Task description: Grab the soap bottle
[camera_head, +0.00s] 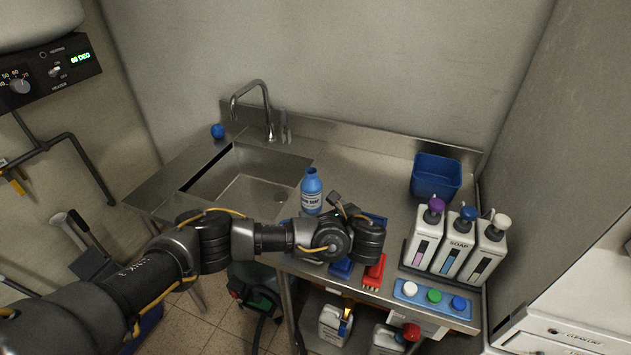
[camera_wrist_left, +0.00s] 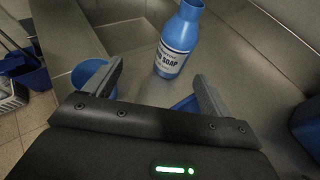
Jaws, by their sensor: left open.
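The soap bottle (camera_head: 311,192) is blue, with a white label reading "soap". It stands upright on the steel counter, just right of the sink basin. It also shows in the left wrist view (camera_wrist_left: 177,45), beyond the fingers and slightly right of centre. My left gripper (camera_head: 341,207) is close to the bottle on its near right side, partly hidden by its own wrist. In the left wrist view its two fingers (camera_wrist_left: 158,72) are spread, with a gap between them and the bottle beyond their tips. The gripper holds nothing. My right gripper does not show.
Three pump dispensers (camera_head: 455,241), one marked SOAP, stand at the right. A blue tray (camera_head: 408,297) with coloured caps lies before them, a blue bin (camera_head: 437,177) behind. A red brush (camera_head: 374,272) lies at the front edge. The sink (camera_head: 246,176) and faucet (camera_head: 268,105) are left.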

